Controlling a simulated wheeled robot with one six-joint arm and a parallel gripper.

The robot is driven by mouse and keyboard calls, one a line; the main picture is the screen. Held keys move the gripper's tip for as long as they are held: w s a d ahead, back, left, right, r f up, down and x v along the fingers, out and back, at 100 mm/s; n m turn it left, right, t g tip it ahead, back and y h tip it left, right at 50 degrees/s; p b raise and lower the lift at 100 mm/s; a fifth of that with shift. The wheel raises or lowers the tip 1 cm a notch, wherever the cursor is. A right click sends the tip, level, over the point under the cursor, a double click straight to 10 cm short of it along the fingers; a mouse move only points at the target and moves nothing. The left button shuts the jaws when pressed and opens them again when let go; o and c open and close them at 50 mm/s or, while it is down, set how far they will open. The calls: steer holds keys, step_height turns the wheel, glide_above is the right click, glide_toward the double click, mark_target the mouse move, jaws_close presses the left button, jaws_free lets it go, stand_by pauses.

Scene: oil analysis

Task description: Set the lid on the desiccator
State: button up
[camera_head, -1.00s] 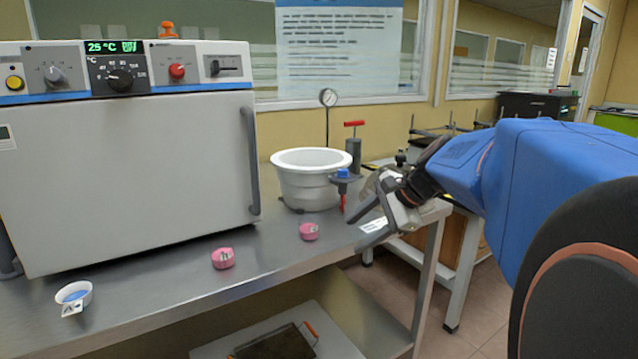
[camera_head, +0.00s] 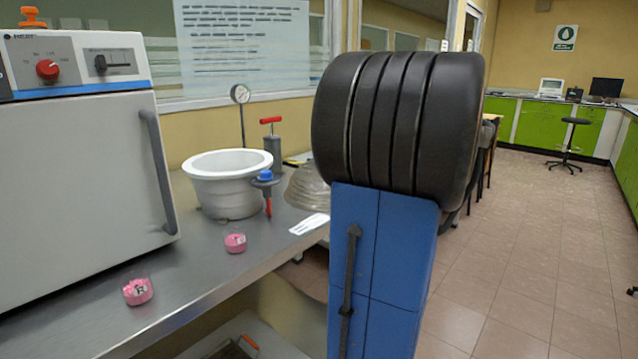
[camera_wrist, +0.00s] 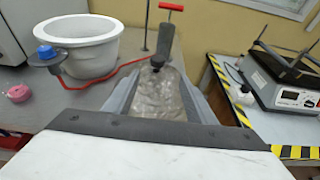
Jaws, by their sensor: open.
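The desiccator is an open white bowl with a wide rim (camera_head: 228,185), standing on the steel bench beside the oven. It also shows at upper left in the wrist view (camera_wrist: 88,50). The lid (camera_head: 307,187) is a clear, ribbed dome on the bench to the right of the bowl, partly hidden by my arm in the head view. In the wrist view the lid (camera_wrist: 158,98), with its dark knob, shows ahead between my gripper's fingers. My gripper (camera_wrist: 158,92) is open; I cannot tell whether the fingers touch the lid. The head view does not show the gripper.
A blue-topped valve (camera_head: 265,178) sits at the bowl's right side. A hand pump (camera_head: 272,150) with a red handle and a gauge (camera_head: 240,95) stand behind. Two pink pieces (camera_head: 236,243) lie near the front edge. A hotplate (camera_wrist: 285,90) is on the right bench.

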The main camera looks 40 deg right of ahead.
steer(key=x, duration=1.1)
steer(key=shift+w+a, duration=0.1)
steer(key=shift+a, duration=0.05)
steer(key=shift+a+x, duration=0.15)
steer(key=shift+x, duration=1.3)
steer(key=shift+a+x, duration=0.1)
steer(key=shift+x, duration=1.35)
steer(key=shift+r, duration=0.2)
steer(key=shift+c, duration=0.6)
jaws_close()
